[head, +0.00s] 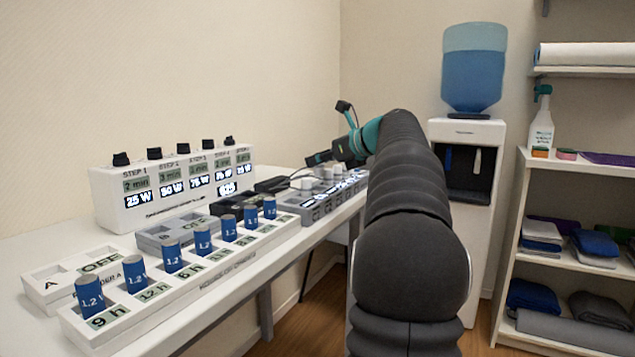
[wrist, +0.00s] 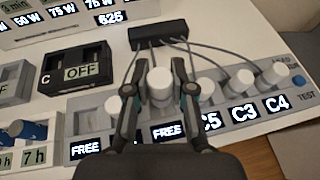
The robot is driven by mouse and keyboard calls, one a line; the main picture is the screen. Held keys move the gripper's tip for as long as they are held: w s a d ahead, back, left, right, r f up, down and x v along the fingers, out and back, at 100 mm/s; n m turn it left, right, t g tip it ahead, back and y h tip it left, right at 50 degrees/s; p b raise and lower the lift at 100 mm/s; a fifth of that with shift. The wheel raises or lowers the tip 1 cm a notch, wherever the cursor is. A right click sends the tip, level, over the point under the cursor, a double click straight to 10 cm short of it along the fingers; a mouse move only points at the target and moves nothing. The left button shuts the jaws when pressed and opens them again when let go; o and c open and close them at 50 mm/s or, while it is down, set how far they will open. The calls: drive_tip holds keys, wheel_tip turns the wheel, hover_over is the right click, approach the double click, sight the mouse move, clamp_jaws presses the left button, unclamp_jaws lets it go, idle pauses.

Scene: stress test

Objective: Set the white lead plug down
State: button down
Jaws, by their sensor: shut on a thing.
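My gripper (wrist: 160,92) is shut on a white lead plug (wrist: 159,80), its two fingers on either side of it. The held plug is above the grey strip (wrist: 222,118), behind a lit FREE label (wrist: 168,131). I cannot tell whether its lower end touches the strip. Other white plugs (wrist: 244,80) stand to the right, at labels C5, C3 and C4. Another white round piece (wrist: 116,104) is just left of my gripper, partly behind the left finger. In the head view my gripper (head: 322,160) is at the far end of the table, with its fingertips hard to make out.
A black hub (wrist: 158,34) with several thin cables lies behind the strip. A black box C marked OFF (wrist: 75,72) stands to the left. A white rack of blue cells (head: 203,241) fills the table's near side. A water dispenser (head: 466,150) stands beyond my arm.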

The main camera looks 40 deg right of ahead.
sight(323, 174)
drive_tip(key=shift+w+f, duration=0.2)
drive_tip(key=shift+f, duration=0.2)
drive_tip(key=shift+f+b, duration=0.85)
drive_tip(key=shift+f, duration=0.9)
drive_tip(key=shift+f, duration=0.15)
drive_tip(key=c, duration=1)
unclamp_jaws()
drive_tip(key=shift+s+r, duration=0.1)
drive_tip(key=shift+r, duration=0.15)
drive_tip(key=p+v, duration=0.1)
drive_tip(key=v, duration=1)
drive_tip(key=shift+s+r+p, duration=0.15)
drive_tip(key=shift+s+p, duration=0.15)
drive_tip(key=shift+s, duration=0.05)
